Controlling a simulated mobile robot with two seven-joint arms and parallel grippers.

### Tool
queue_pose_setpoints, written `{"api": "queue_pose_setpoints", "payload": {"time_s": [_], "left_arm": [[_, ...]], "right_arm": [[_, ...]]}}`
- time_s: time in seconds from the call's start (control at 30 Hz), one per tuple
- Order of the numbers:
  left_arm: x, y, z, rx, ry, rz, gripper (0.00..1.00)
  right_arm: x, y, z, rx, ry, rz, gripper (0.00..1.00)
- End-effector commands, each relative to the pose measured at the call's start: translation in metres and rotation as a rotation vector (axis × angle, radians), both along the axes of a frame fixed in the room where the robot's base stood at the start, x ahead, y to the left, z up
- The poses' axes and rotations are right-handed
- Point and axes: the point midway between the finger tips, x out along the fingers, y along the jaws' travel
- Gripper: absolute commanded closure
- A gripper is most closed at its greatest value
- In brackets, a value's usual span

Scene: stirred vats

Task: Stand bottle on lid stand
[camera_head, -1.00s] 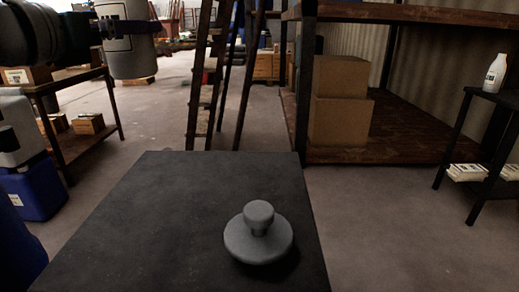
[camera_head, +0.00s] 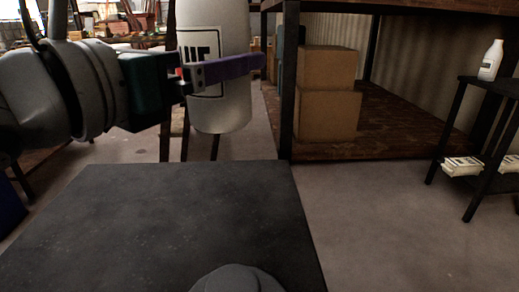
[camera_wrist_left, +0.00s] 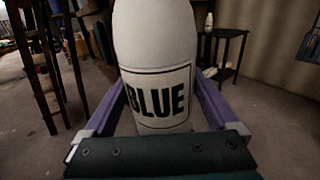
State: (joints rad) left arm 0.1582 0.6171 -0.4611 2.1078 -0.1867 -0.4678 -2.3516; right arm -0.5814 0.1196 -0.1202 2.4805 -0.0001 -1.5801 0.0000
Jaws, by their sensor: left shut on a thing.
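A large white bottle (camera_head: 221,112) with a black-framed label is upright in my left gripper (camera_head: 252,64). The label reads BLUE on the bottle in the left wrist view (camera_wrist_left: 155,45). The purple fingers are shut around its sides. The bottle hangs in the air above the far edge of a dark, flat-topped stand (camera_head: 150,215). A grey lid with a round knob (camera_head: 238,279) rests on this stand, mostly cut off by the bottom edge of the head view. The top of the bottle is out of frame. My right gripper is not in view.
The stand's top is bare on its left and far parts. At right, a small black table (camera_head: 487,82) holds another white bottle (camera_head: 491,60). Cardboard boxes (camera_head: 327,92) stand on a brown shelf behind. Open floor lies right of the stand.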

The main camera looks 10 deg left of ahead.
Motion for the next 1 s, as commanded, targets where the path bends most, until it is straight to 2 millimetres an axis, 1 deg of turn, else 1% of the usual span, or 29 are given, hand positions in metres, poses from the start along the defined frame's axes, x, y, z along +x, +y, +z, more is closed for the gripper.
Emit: {"api": "queue_pose_setpoints", "payload": {"time_s": [0.03, 0.1, 0.23, 0.47, 0.63, 0.7, 1.0], "left_arm": [[0.0, 0.0, -0.025, -0.004, 0.005, 0.001, 1.0], [0.0, 0.0, -0.043, -0.003, 0.004, 0.002, 1.0], [0.0, 0.0, -0.065, -0.002, 0.002, 0.002, 1.0], [0.0, 0.0, -0.081, 0.0, 0.001, 0.0, 1.0], [0.0, 0.0, -0.109, -0.002, 0.002, 0.001, 1.0], [0.0, 0.0, -0.117, -0.002, 0.001, 0.001, 1.0], [0.0, 0.0, -0.116, 0.001, -0.001, 0.0, 1.0]], "right_arm": [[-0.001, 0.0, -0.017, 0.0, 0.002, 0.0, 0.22], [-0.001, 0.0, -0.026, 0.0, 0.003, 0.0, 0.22], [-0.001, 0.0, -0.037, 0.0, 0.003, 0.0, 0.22], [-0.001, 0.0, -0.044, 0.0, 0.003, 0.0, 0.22], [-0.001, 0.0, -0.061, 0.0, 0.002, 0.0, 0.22], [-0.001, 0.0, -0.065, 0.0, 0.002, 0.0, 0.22], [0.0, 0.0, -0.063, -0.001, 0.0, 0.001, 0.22]]}}
